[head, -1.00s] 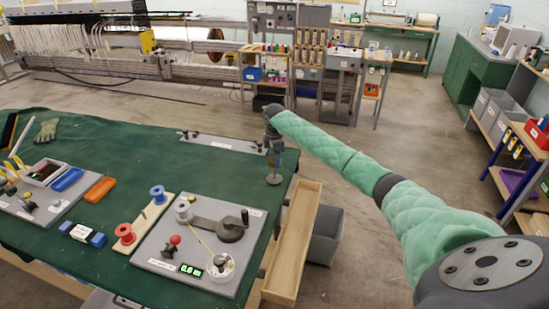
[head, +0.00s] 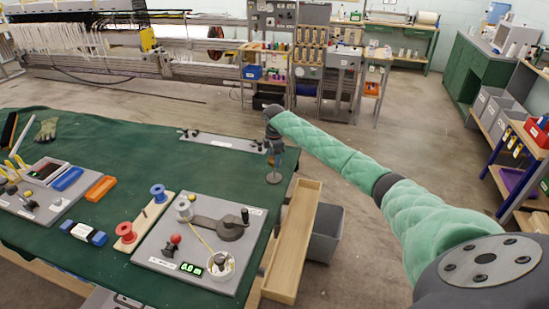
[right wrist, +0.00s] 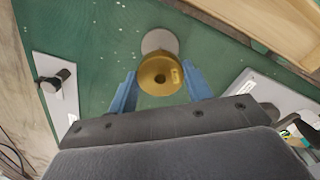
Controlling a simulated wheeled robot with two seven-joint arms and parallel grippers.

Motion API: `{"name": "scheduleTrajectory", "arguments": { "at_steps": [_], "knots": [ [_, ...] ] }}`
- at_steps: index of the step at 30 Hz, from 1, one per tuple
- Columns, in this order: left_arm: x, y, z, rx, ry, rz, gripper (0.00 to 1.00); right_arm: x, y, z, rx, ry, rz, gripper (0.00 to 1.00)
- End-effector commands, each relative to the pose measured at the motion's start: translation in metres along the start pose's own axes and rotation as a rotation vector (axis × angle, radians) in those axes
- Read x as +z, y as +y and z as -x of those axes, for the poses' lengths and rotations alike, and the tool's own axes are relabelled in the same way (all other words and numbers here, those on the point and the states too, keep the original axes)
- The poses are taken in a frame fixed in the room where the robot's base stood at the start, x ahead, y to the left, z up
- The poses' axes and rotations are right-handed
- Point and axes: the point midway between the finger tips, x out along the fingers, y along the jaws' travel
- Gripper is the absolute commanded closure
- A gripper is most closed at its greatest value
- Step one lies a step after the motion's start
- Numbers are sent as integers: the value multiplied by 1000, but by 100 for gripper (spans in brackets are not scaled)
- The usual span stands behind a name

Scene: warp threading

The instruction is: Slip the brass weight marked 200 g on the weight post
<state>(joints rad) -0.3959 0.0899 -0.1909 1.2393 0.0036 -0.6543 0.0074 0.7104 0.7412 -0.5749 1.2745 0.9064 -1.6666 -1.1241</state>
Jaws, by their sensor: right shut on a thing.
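The brass weight (right wrist: 161,75) is a round disc with a dark centre hole. Marks show on its face, too small to read. My right gripper (right wrist: 160,88) has its two blue fingers shut on the weight, one on each side. In the head view my right gripper (head: 273,148) points down over the table's right edge area, above a round grey base (head: 273,178). In the right wrist view this base (right wrist: 159,40) shows partly behind the weight. The weight post itself is hidden, and I cannot tell whether it is in the hole. My left gripper is not in view.
A grey strip (head: 222,142) with dark knobs lies left of the gripper on the green cloth (head: 110,140). A grey board (head: 180,258) with a crank and a spool stands in front. A long wooden tray (head: 293,240) runs along the table's right edge.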

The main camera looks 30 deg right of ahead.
Motion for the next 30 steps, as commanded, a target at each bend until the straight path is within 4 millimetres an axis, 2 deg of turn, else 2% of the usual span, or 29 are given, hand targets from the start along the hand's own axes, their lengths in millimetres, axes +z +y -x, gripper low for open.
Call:
{"name": "scheduleTrajectory", "arguments": {
  "at_steps": [30],
  "knots": [
    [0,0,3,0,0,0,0,0,0,-10,0,0,0,78]
  ]
}}
